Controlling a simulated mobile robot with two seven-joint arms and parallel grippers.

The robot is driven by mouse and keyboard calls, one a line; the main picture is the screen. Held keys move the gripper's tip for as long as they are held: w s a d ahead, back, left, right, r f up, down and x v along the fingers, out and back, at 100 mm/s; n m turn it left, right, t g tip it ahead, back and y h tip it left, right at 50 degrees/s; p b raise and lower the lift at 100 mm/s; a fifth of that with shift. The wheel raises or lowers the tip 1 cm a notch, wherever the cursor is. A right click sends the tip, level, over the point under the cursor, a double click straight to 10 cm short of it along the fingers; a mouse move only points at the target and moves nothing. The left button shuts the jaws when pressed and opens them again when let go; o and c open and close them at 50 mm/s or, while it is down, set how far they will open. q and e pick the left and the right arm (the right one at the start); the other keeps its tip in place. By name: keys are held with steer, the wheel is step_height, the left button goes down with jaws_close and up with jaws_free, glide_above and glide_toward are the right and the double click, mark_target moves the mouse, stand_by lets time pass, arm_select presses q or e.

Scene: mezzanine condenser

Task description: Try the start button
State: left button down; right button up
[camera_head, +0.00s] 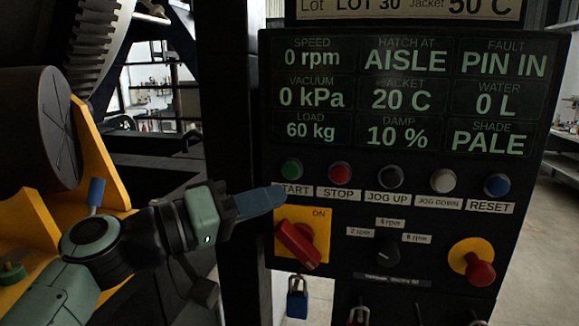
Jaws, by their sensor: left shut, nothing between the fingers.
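The green start button (291,169) sits at the left end of the button row on the dark control panel (420,225). Its START label (298,190) is below it, its left end partly covered by my left fingertips. My left gripper (278,196) is shut and empty, its blue fingers pointing right, just below the button in the picture. I cannot tell whether the fingertips touch the panel. The display (405,95) reads speed 0 rpm, hatch at AISLE, fault PIN IN. My right gripper is not in view.
Right of start are the red stop button (340,173), jog buttons and blue reset button (497,185). Below are a red switch on yellow (298,243), a dark selector knob (387,251) and a red mushroom button (479,270). A blue padlock (297,298) hangs under the switch.

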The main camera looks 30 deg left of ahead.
mark_target(291, 170)
arm_select(q)
steer(key=shift+w+a+p, duration=0.25)
steer(key=shift+w+p, duration=0.2)
steer(key=shift+w, duration=0.6)
steer(key=shift+w+a+p, duration=0.3)
steer(key=shift+w+p, duration=0.2)
steer(key=shift+w, duration=0.55)
steer(key=shift+w+a+p, duration=0.25)
steer(key=shift+w+p, duration=0.2)
steer(key=shift+w, duration=0.6)
steer(key=shift+w, duration=0.1)
steer(key=shift+w+a, duration=0.1)
steer(key=shift+w, duration=0.25)
steer(key=shift+w+a, duration=0.1)
steer(key=shift+w, duration=0.3)
steer(key=shift+s, duration=0.15)
steer(key=shift+s+d+b, duration=0.2)
steer(key=shift+s+b, duration=0.35)
steer(key=shift+s, duration=0.2)
